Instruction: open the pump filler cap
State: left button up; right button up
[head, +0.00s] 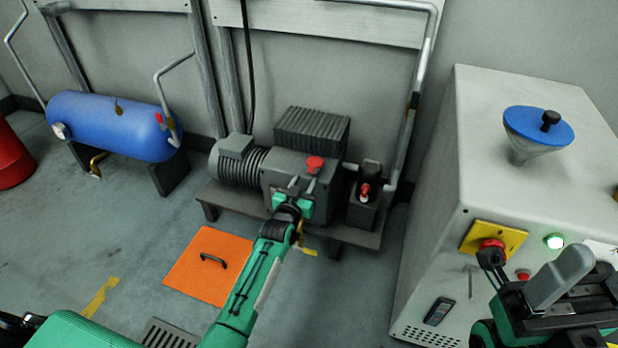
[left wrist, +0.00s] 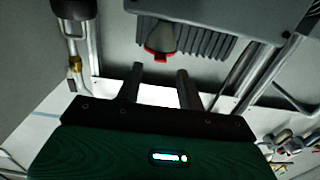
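The pump (head: 300,170) is a dark grey machine with a ribbed motor, on a low bench in the middle of the head view. Its red filler cap (head: 315,164) sits on top. My left gripper (head: 294,190) is just in front of the pump, below the cap in the picture; its fingers are hard to make out there. In the left wrist view its two dark fingers (left wrist: 160,78) stand apart with nothing between them. A red-edged part (left wrist: 160,56), apparently the cap, shows beyond the fingertips. My right gripper (head: 520,280) is at the lower right, its finger opening unclear.
A red-handled fitting (head: 364,190) stands right of the pump. A blue tank (head: 115,125) is at left. An orange floor plate (head: 208,266) lies in front.

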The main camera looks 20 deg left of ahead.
aim_at(310, 172)
pick_arm(q)
jog(key=shift+w+d+b, duration=0.1)
jog(key=shift+w+b, duration=0.6)
jog(key=shift+w, duration=1.6)
jog(key=shift+c, duration=0.5)
grip_shut()
